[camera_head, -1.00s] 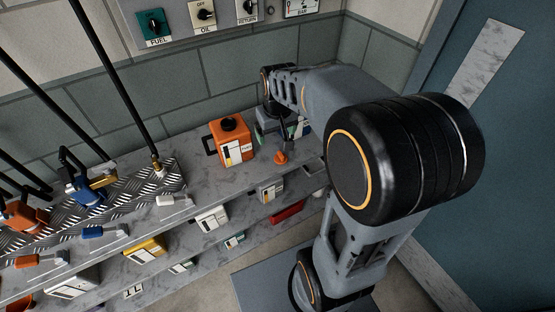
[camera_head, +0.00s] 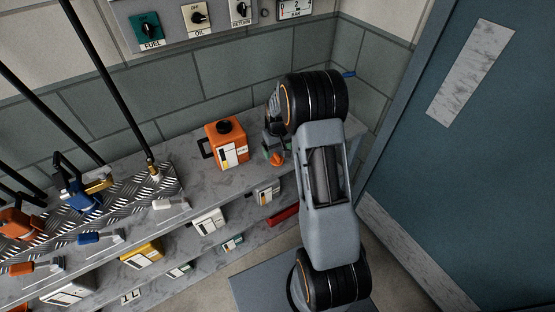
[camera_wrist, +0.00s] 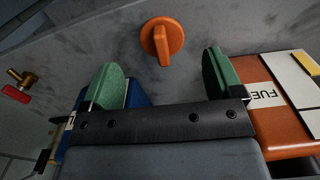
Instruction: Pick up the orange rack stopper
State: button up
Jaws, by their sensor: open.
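The orange rack stopper (camera_wrist: 162,40) lies on the grey marbled shelf top in the wrist view, a round knob with a raised grip bar. In the head view the stopper (camera_head: 276,158) sits right of the orange fuel tank, partly beside my gripper. My gripper (camera_wrist: 162,78) is open, with its two green pads apart and nothing between them. The stopper is a little beyond the pads, roughly centred between them. In the head view my gripper (camera_head: 272,145) is small and partly hidden by my arm.
An orange fuel tank (camera_head: 228,152) stands left of the stopper, close to my gripper; it also shows in the wrist view (camera_wrist: 270,125). A blue object (camera_wrist: 136,96) is partly hidden behind the left pad. A red-handled brass valve (camera_wrist: 18,88) lies at far left.

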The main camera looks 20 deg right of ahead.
aim_at(277, 156)
jog(key=shift+a+f+p, duration=0.1)
jog(key=shift+f+p, duration=0.55)
jog(key=shift+f, duration=2.45)
jog(key=c, duration=1)
jog(key=shift+o, duration=0.2)
jog(key=shift+r, duration=0.1)
